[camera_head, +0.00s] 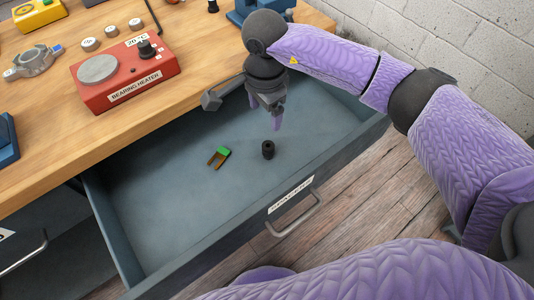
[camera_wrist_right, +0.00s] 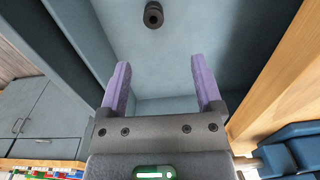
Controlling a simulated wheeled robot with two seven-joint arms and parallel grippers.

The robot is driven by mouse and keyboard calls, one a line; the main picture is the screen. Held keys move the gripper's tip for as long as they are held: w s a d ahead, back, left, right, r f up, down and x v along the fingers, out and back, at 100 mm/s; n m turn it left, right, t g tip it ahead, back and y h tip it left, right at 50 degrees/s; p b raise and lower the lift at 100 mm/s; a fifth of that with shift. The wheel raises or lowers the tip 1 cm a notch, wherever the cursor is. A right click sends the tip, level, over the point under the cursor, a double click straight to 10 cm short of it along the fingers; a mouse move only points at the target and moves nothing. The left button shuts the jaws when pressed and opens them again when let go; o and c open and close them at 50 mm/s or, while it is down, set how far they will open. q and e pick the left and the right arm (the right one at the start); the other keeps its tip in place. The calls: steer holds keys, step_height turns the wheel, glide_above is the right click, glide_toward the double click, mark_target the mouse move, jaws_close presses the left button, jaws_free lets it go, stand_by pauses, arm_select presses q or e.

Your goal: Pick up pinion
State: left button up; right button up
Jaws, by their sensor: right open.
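The pinion appears to be the small black cylinder with a hole in its top (camera_head: 268,149), standing on the floor of the open drawer. In the right wrist view the black cylinder (camera_wrist_right: 153,15) lies beyond the fingertips, roughly between their lines. My right gripper (camera_head: 277,122) points down over the back part of the drawer, behind and above the cylinder. Its two purple fingers show apart and empty in the right wrist view (camera_wrist_right: 160,75). My left gripper is not in view.
A green and brown two-pronged part (camera_head: 219,157) lies left of the cylinder in the drawer (camera_head: 150,200). The drawer has a front wall with a handle (camera_head: 297,214). A red bearing heater (camera_head: 124,80) stands on the wooden bench (camera_head: 45,165). The drawer's left floor is clear.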

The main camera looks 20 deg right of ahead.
mark_target(268, 149)
step_height(268, 149, down, 4)
steer(key=shift+r+b, duration=0.1)
steer(key=shift+b, duration=0.85)
steer(key=f+b, duration=0.1)
steer(key=f, duration=0.2)
steer(key=f+b, duration=0.1)
steer(key=f, duration=0.2)
steer(key=f+b, duration=0.1)
steer(key=f, duration=0.2)
steer(key=shift+s+d+f+b, duration=0.25)
steer(key=shift+s+f+b, duration=0.1)
steer(key=shift+f+b, duration=0.05)
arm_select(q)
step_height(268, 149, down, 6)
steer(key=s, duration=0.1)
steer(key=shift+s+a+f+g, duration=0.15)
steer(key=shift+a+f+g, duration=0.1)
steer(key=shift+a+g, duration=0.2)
arm_select(e)
steer(key=shift+r, duration=0.1)
steer(key=shift+c, duration=0.6)
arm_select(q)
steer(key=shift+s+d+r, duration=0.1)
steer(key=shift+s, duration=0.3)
arm_select(e)
jaws_close()
